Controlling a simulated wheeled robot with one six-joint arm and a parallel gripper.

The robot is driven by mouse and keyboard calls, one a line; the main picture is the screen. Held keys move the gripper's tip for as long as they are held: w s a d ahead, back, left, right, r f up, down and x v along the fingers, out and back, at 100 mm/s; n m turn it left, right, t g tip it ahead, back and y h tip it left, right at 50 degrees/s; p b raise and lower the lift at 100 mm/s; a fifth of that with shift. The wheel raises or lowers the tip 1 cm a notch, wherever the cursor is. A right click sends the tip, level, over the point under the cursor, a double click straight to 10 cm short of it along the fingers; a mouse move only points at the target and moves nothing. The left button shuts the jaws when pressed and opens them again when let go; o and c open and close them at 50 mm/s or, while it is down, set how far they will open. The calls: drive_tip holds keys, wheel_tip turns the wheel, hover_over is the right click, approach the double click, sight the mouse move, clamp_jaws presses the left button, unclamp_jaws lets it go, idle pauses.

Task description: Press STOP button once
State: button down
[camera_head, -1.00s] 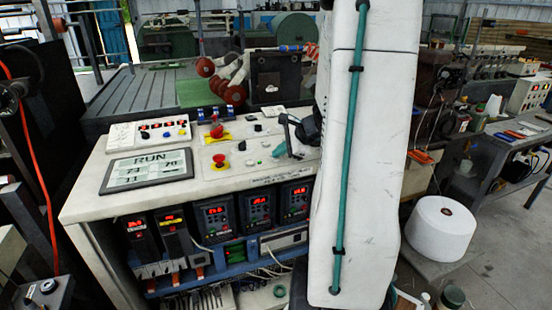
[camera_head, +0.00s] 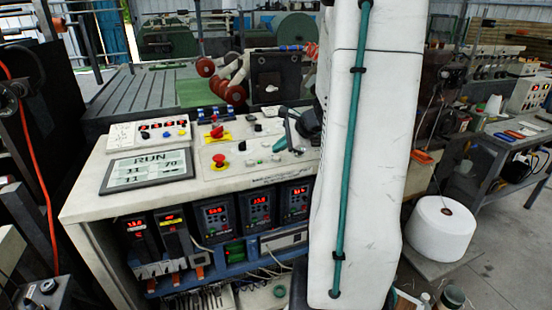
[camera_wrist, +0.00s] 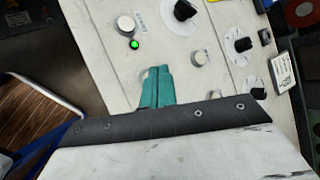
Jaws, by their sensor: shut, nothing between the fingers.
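The white control panel (camera_head: 240,170) has several buttons and knobs on its sloped top. A red mushroom button (camera_head: 219,160) stands at its left, and another red one on a yellow plate (camera_head: 216,131) is behind it. No STOP label is readable. My gripper (camera_head: 280,146) has teal fingers, shut and empty, over the panel's right part. In the wrist view the fingers (camera_wrist: 157,74) are close to the panel, and a pale round part (camera_wrist: 145,76) is partly hidden behind them. Whether they touch it I cannot tell. A pale button (camera_wrist: 125,24) and a lit green lamp (camera_wrist: 134,44) lie beyond.
A display (camera_head: 147,170) reads RUN. Black knobs (camera_wrist: 185,10) and another pale button (camera_wrist: 199,57) are near the fingers. Lit controllers (camera_head: 257,207) fill the cabinet front.

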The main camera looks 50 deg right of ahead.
drive_tip(key=shift+r, duration=2.45)
drive_tip(key=s+a+n, duration=0.1)
drive_tip(key=s+a+f+n+g+y, duration=0.1)
drive_tip(key=a, duration=0.1)
drive_tip(key=s+a+n+g, duration=0.1)
drive_tip(key=a+n, duration=0.1)
drive_tip(key=shift+s+a+f+y, duration=0.1)
drive_tip(key=shift+a+f+y, duration=0.05)
drive_tip(key=shift+f+y, duration=0.2)
drive_tip(key=s+a+r+n+g+h, duration=0.1)
drive_tip(key=s+a+n, duration=0.4)
drive_tip(key=a, duration=0.5)
drive_tip(key=s+a+r+n+g+h, duration=0.1)
drive_tip(key=s+a+r+n+g, duration=0.1)
drive_tip(key=s+a+n, duration=0.3)
drive_tip(key=s+a+r+n+g+h, duration=0.1)
drive_tip(key=s+a+n, duration=0.4)
drive_tip(key=a+n, duration=0.6)
drive_tip(key=shift+a+r+g, duration=0.8)
drive_tip(key=shift+a+r, duration=0.3)
drive_tip(key=shift+a, duration=0.7)
